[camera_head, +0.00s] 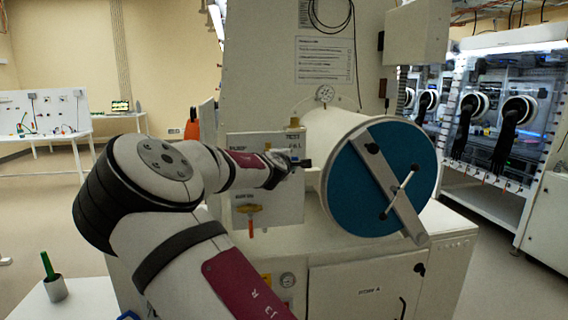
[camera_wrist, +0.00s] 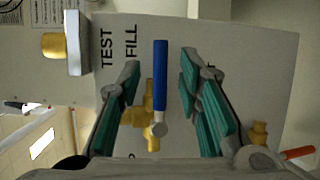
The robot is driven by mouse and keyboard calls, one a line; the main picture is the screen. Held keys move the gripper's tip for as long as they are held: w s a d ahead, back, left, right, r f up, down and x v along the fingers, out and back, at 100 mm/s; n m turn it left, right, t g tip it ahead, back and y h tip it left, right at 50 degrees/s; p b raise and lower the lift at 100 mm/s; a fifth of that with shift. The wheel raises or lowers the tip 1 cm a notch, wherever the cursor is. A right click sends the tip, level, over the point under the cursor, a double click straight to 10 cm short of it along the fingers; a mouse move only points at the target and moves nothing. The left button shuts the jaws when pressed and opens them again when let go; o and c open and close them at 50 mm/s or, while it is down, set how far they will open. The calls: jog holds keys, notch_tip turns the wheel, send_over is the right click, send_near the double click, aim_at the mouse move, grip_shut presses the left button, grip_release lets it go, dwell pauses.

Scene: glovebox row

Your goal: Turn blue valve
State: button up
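The blue valve has a straight blue lever handle (camera_wrist: 160,75) on a brass body (camera_wrist: 152,118), in front of a pale panel (camera_wrist: 215,50) marked TEST and FILL. In the wrist view the lever stands between my gripper's (camera_wrist: 162,90) two green-padded fingers. The fingers are spread, with a clear gap on each side of the lever. In the head view my gripper (camera_head: 301,164) is at the front panel, left of the big round port, and hides most of the blue valve.
A brass valve with an orange handle (camera_wrist: 298,153) lies to the lower right in the wrist view; in the head view its handle (camera_head: 251,232) hangs below my forearm. A round blue port door (camera_head: 350,195) with a diagonal bar sticks out close to the right of my gripper.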

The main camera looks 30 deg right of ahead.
jog(key=v, duration=0.8)
jog(key=shift+s+a+r, duration=0.15)
jog(key=shift+s+a, duration=0.1)
jog(key=shift+s, duration=0.05)
dwell(0.5)
